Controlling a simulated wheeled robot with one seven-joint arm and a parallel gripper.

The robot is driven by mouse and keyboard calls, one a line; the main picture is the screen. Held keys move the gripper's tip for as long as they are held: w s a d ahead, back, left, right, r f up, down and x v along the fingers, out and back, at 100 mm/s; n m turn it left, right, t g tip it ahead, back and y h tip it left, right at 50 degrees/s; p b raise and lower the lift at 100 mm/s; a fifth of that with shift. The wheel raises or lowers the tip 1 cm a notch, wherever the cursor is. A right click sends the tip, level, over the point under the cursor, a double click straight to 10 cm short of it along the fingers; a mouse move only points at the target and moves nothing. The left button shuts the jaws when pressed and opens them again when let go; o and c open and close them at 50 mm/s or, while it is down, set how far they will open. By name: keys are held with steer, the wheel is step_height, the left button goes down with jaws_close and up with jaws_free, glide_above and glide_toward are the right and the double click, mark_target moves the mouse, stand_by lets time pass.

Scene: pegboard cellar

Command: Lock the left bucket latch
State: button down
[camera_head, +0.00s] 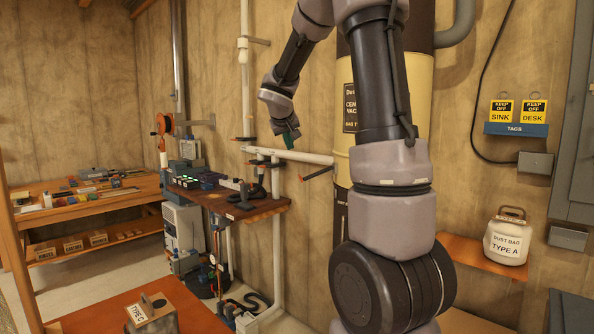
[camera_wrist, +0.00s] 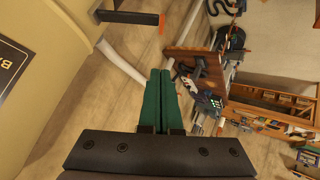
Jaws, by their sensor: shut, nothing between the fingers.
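The beige vacuum canister (camera_head: 419,92) stands against the wall, largely hidden behind my arm. A dark lever with an orange end (camera_head: 319,173) sticks out at its lower left and looks like the left bucket latch. In the wrist view, the dark lever (camera_wrist: 128,17) reaches from the beige canister (camera_wrist: 50,50) at the upper left and ends in an orange tip. My gripper (camera_head: 291,138) hangs left of the canister, above and apart from the lever. Its green fingers (camera_wrist: 160,75) are together and empty.
White pipes (camera_head: 290,155) with orange-ended handles run along the wall left of the canister. A cluttered wooden shelf (camera_head: 240,208) sits below them.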

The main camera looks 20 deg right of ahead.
steer(key=s+f+x, duration=0.2)
steer(key=x, duration=1)
steer(key=shift+d, duration=0.2)
steer(key=shift+f, duration=0.1)
